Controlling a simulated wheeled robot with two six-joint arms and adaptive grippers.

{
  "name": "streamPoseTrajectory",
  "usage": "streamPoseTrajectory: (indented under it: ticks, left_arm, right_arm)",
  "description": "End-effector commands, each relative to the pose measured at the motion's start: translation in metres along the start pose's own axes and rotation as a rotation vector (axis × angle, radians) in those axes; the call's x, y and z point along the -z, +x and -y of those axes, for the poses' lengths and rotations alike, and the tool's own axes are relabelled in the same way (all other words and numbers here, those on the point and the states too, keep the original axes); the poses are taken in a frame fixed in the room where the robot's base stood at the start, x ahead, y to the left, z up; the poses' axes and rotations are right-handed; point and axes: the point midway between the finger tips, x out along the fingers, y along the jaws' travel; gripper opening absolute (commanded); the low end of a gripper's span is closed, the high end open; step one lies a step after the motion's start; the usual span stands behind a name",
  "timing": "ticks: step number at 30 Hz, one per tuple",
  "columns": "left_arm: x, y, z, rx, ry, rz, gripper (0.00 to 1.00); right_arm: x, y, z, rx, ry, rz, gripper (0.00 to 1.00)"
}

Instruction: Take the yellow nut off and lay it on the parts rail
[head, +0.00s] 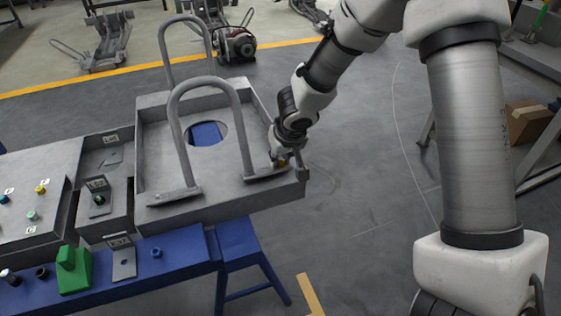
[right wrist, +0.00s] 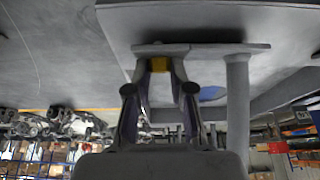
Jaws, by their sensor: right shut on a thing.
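The yellow nut (right wrist: 159,64) is between the fingertips of my right gripper (right wrist: 160,72), which is shut on it. In the right wrist view the nut is against the grey foot plate (right wrist: 205,48) of a hoop; I cannot tell whether it is free of its stud. In the head view my right gripper (head: 281,160) is at the near right corner of the grey chassis (head: 220,202), mostly covering the nut. The blue parts rail (head: 190,264) runs along the front. My left gripper is not in view.
Two grey hoops (head: 243,125) rise from the chassis. A green block (head: 73,270), a grey plate (head: 124,263) and a small blue nut (head: 157,253) are on the rail. A panel with coloured knobs (head: 40,188) stands at left. Bare floor lies right of the chassis.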

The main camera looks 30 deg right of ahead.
Motion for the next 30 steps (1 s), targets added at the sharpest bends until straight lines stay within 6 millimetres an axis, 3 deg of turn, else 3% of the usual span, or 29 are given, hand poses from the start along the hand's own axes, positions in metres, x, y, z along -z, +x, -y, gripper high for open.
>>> streamPoseTrajectory:
  ticks: [5,11,14,21,24,30]
  left_arm:
    - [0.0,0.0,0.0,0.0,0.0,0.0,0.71]
    - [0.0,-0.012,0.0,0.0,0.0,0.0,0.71]
    - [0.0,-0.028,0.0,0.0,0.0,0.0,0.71]
    - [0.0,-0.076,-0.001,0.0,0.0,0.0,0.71]
    - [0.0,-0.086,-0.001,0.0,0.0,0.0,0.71]
    - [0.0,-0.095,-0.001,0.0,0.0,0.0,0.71]
  right_arm:
    - [-0.004,0.002,0.0,-0.001,0.001,0.009,0.0]
    - [0.004,-0.015,0.0,-0.001,0.003,0.007,0.0]
    - [0.014,-0.036,0.0,-0.001,0.003,0.004,0.0]
    - [0.047,-0.113,0.001,0.001,0.003,-0.001,0.0]
    - [0.057,-0.137,0.001,0.0,0.003,0.0,0.0]
    - [0.068,-0.164,0.002,0.0,0.002,0.001,0.0]
